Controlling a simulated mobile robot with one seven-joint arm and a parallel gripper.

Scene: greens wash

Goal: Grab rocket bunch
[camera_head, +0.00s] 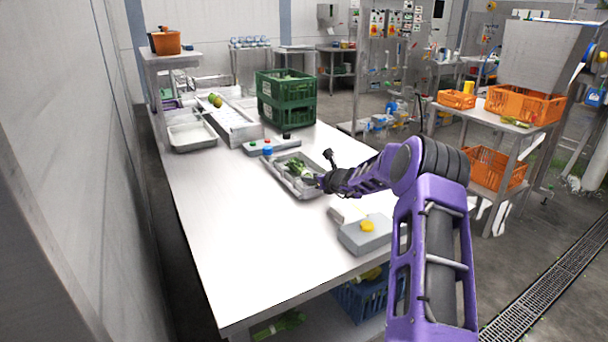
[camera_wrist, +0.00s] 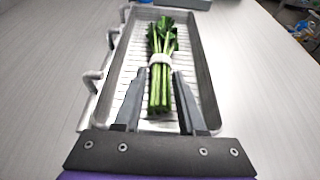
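The rocket bunch (camera_wrist: 161,62) is a bundle of green stems and dark leaves with a pale band around it. It lies lengthwise in a shallow metal tray (camera_wrist: 206,88), and it also shows in the head view (camera_head: 297,166) in the tray on the steel table. My gripper (camera_wrist: 160,80) is open, with one finger on each side of the stems below the band. I cannot tell whether the fingers touch the stems. In the head view my gripper (camera_head: 322,181) reaches over the tray's near right end, partly hiding it.
A grey box with a yellow button (camera_head: 366,235) stands nearer on the table (camera_head: 230,230). A control bar with coloured buttons (camera_head: 270,146) lies behind the tray. Green crates (camera_head: 286,98) stand further back. The table's near left part is clear.

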